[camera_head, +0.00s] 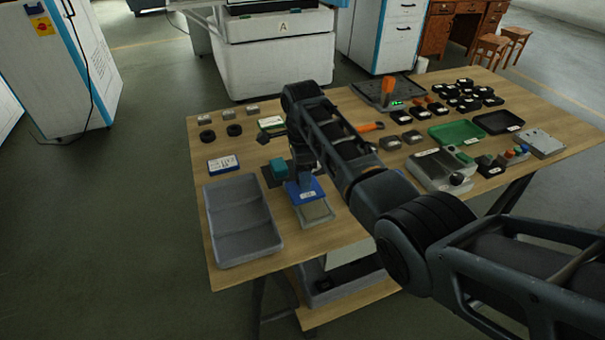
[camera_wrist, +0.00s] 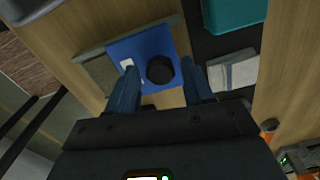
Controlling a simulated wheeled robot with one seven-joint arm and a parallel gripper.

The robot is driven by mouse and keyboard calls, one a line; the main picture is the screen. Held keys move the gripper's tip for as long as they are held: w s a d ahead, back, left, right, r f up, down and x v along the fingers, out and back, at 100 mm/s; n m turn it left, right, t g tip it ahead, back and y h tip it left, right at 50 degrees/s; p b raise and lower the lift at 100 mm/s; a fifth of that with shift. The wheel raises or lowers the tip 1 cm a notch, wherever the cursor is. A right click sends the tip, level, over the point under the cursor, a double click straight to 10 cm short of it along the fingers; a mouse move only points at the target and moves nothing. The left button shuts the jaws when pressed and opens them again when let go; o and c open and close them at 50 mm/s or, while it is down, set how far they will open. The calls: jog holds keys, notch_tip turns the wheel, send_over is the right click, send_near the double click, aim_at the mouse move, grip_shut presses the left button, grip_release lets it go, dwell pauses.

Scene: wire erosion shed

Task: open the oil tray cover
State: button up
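The blue cover (camera_wrist: 145,48) has a round black knob (camera_wrist: 160,69) and a small white label. In the head view the blue cover (camera_head: 306,189) lies near the table's front edge, and a grey-beige part of the tray (camera_head: 316,212) shows beside it. That part of the tray also shows left of the cover in the wrist view (camera_wrist: 97,72). My gripper (camera_wrist: 159,72) is open above the cover, one finger to each side of the knob, with gaps on both sides. The height of the fingertips over the knob is unclear. In the head view my arm partly hides the gripper.
A large grey divided tray (camera_head: 240,258) stands left of the cover. A teal bin (camera_head: 275,172) is close behind it, and a blue-and-white box (camera_head: 223,164) lies farther left. Black parts (camera_head: 466,103), a green tray (camera_head: 456,132) and a grey control box (camera_head: 440,170) occupy the right side.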

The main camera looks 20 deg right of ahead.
jog(key=shift+o, duration=0.5)
notch_tip(320, 180, up, 8)
jog(key=shift+f, duration=0.1)
dwell(0.5)
